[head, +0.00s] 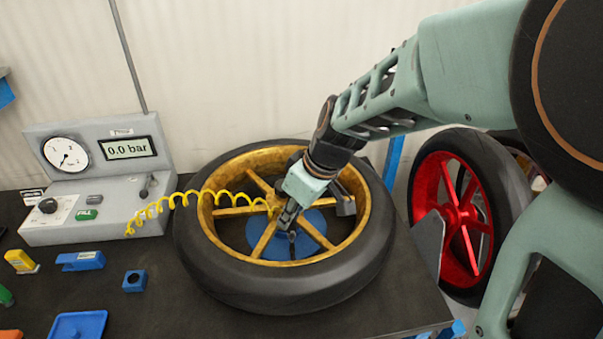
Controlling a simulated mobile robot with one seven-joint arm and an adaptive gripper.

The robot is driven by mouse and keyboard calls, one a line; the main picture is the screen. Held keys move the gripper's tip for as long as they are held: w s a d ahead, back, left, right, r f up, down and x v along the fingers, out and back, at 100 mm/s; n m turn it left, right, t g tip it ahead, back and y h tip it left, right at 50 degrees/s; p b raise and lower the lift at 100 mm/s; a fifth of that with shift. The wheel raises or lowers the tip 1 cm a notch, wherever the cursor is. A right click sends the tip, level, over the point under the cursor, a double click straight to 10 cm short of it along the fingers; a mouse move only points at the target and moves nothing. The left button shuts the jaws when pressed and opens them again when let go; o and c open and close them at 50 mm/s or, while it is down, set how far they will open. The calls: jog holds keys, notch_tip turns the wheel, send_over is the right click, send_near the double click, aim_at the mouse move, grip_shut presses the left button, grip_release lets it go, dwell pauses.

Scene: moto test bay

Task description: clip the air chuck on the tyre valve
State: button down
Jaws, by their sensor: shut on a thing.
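The tyre (210,267) lies flat on the dark bench, around a gold spoked rim (208,222). My gripper (290,222) points down inside the rim, over the spokes near the hub. It is shut on a small dark thing that the fingers largely cover; the yellow coiled hose (172,201) runs to it, so it appears to be the air chuck (292,238). The hose's other end is at the gauge box. I cannot make out the tyre valve from this view.
The grey gauge box (95,215) with a dial and a 0.0 bar display (128,148) stands at the left. A blue clip-like part (80,261), a blue block (134,281) and a blue tray (78,326) lie in front. A red-rimmed wheel (460,213) stands at the right.

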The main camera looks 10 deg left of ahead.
jog(key=shift+f+b, duration=0.85)
jog(key=shift+b, duration=0.2)
dwell(2.6)
jog(key=c, duration=1.7)
grip_release()
jog(key=shift+c, duration=0.2)
jog(key=o, duration=0.4)
jog(key=shift+r, duration=0.15)
jog(key=shift+r+p, duration=2.15)
jog(key=shift+r, duration=1.25)
